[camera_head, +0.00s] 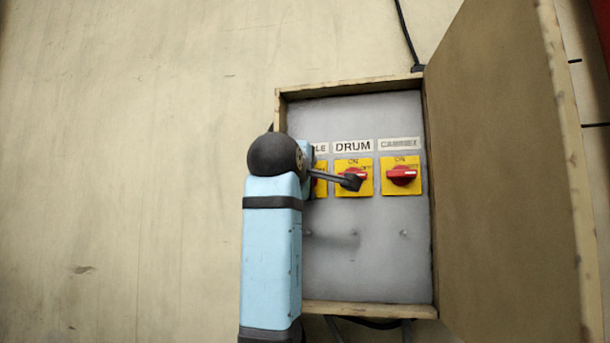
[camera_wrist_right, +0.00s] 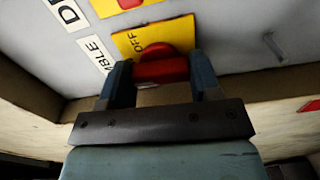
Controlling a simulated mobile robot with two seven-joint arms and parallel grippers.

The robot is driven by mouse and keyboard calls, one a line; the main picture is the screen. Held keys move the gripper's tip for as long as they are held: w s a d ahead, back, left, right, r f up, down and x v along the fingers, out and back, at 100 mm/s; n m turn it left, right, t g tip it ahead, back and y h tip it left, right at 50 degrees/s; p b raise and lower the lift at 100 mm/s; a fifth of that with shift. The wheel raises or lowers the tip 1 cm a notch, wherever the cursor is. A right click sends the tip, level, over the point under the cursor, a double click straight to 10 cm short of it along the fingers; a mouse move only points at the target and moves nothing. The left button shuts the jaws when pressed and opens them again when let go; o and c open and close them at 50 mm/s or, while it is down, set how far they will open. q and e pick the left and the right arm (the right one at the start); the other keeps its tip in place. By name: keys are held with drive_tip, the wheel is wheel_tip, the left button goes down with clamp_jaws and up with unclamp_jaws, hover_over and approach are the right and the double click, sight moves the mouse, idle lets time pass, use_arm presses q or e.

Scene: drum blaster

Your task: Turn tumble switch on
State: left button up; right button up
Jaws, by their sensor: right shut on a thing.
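The tumble switch is the leftmost of three in the panel. In the head view only the right edge of its yellow plate (camera_head: 321,180) shows; my right arm hides the rest. In the right wrist view its red knob (camera_wrist_right: 162,70) sits on the yellow plate (camera_wrist_right: 128,43), with OFF readable beside it. My right gripper (camera_wrist_right: 161,76) is shut on this knob, one finger on each side. The label beside it reads "...MBLE" (camera_wrist_right: 95,52). The ON mark is hidden. My left gripper is not in view.
The drum switch (camera_head: 342,190) and another red-knobbed switch (camera_head: 402,176) sit to the right in the wooden box (camera_head: 280,91). A dark rod from my arm overlaps the drum switch. The box door (camera_head: 505,150) stands open at right. The wall at left is bare.

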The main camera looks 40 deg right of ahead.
drive_tip(key=shift+n, duration=0.4)
drive_tip(key=o, duration=0.6)
drive_tip(key=shift+o, duration=0.2)
drive_tip(key=b+v, duration=0.3)
drive_tip(key=v, duration=1)
drive_tip(key=shift+s+a, duration=0.25)
drive_tip(key=shift+s, duration=0.05)
drive_tip(key=shift+w, duration=0.1)
